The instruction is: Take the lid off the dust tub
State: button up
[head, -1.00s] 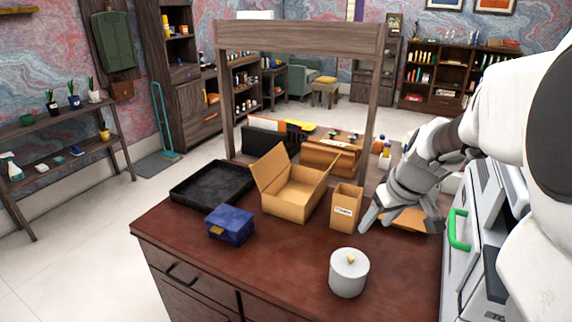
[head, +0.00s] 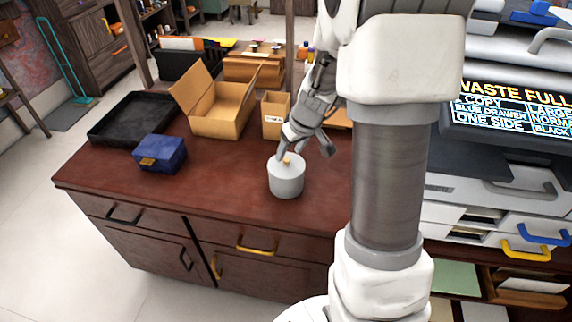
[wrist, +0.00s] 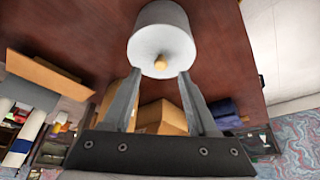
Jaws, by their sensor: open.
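The dust tub (head: 286,180) is a white-grey cylinder standing upright on the dark red desk. Its lid (wrist: 161,50) is on, with a small yellow-tan knob (wrist: 160,63) at the centre. In the head view the knob (head: 287,160) shows just beside my gripper's fingers. My gripper (head: 305,150) is open and comes down over the tub from behind. In the wrist view the two fingers of my gripper (wrist: 161,78) are spread, with their tips near the lid's edge and the knob lined up between them. Nothing is held. Whether a fingertip touches the lid cannot be told.
Behind the tub stand a small labelled carton (head: 275,115) and an open cardboard box (head: 222,108). A blue box (head: 160,154) and a black tray (head: 132,118) are to the left. The desk's front left (head: 220,190) is clear. A printer (head: 505,150) stands at right.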

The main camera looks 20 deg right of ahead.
aim_at(286, 159)
jog(key=x, duration=0.3)
jog(key=shift+s+f, duration=0.1)
jog(key=shift+f, duration=0.05)
grip_shut()
